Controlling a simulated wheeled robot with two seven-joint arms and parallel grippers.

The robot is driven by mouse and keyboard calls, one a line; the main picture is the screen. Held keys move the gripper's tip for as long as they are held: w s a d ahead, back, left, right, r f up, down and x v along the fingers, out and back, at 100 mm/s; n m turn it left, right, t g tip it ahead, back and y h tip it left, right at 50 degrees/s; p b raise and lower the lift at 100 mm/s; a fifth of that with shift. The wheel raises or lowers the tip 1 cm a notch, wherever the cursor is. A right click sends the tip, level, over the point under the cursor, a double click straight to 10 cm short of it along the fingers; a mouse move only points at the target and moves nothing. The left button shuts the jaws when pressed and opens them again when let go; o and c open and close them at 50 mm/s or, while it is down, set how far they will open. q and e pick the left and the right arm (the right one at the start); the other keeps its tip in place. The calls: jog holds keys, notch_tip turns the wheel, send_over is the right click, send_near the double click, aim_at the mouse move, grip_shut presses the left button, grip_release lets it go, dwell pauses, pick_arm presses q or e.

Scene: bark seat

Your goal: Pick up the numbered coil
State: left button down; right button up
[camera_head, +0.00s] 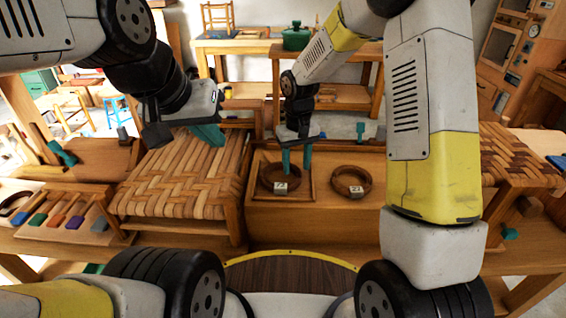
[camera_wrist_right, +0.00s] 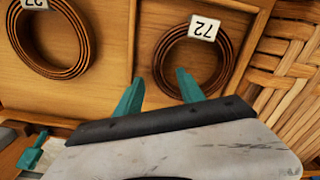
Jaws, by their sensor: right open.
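Two brown ring-shaped coils with white number tags lie flat on the wooden bench. The left coil (camera_head: 268,186) sits in a shallow wooden tray (camera_head: 262,198); the right coil (camera_head: 366,190) lies to its right. In the right wrist view the first coil (camera_wrist_right: 163,62) has a tag that looks like 72, and the other coil (camera_wrist_right: 30,62) has a partly cut-off tag. My right gripper (camera_head: 296,163) is open and empty, pointing down near the left coil's right side; its fingers also show in the wrist view (camera_wrist_right: 157,88). My left gripper (camera_head: 207,134) hovers over the woven seat, its opening unclear.
The woven seat (camera_head: 170,185) stands left of the tray, close to the left coil. A rack of coloured-handled tools (camera_head: 62,215) is at far left. Another woven seat (camera_head: 515,155) is at right. A green pot (camera_head: 296,38) stands on a back shelf.

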jog(key=shift+f, duration=0.3)
grip_shut()
jog(key=shift+r, duration=0.1)
